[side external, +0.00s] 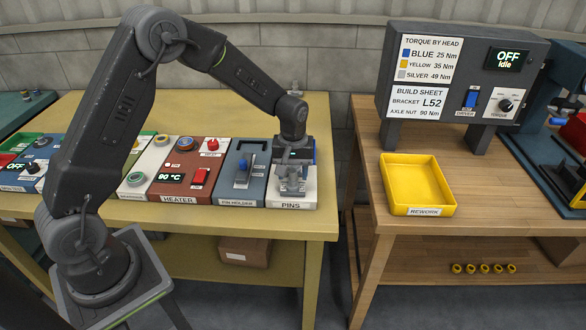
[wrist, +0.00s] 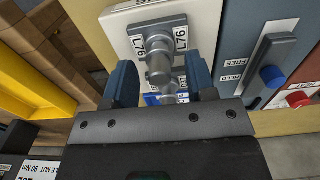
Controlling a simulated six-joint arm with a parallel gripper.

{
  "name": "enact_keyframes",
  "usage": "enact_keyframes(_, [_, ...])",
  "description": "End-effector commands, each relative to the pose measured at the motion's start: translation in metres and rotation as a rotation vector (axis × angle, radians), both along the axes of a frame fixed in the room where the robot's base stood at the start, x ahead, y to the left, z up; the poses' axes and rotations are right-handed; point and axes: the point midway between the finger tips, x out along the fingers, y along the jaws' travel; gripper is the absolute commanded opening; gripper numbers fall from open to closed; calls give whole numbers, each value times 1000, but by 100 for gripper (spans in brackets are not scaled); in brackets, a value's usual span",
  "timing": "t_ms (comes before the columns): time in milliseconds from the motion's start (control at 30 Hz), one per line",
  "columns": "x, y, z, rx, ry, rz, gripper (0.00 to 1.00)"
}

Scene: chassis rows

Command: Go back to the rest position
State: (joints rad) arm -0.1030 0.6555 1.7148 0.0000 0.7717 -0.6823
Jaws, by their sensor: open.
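My gripper (side external: 291,180) is low over the white PINS block (side external: 291,203) at the right end of the yellow bench's row. In the wrist view its two blue-grey fingers (wrist: 161,88) are open. A stepped grey pin (wrist: 159,66) stands between them on a grey plate, with a gap visible on each side. I cannot tell the exact height of the fingertips against the pin.
The PIN HOLDER (side external: 228,191) with a blue-tipped lever is just left of PINS, then the red-brown HEATER (side external: 166,190). A wooden bench on the right, across a gap, carries a yellow REWORK tray (side external: 433,211) and a dark torque panel (side external: 456,122) reading OFF, Idle.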

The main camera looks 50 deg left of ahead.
Motion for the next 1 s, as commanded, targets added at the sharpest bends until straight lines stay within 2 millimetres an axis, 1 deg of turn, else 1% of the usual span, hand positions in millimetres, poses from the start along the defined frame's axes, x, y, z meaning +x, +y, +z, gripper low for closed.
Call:
enact_keyframes(167, [0,0,0,0,0,0,50])
enact_keyframes(600, [0,0,0,0,0,0,8])
enact_keyframes(700, [0,0,0,0,0,0,0])
enact_keyframes(1000, [1,0,6,0,-4,0,0])
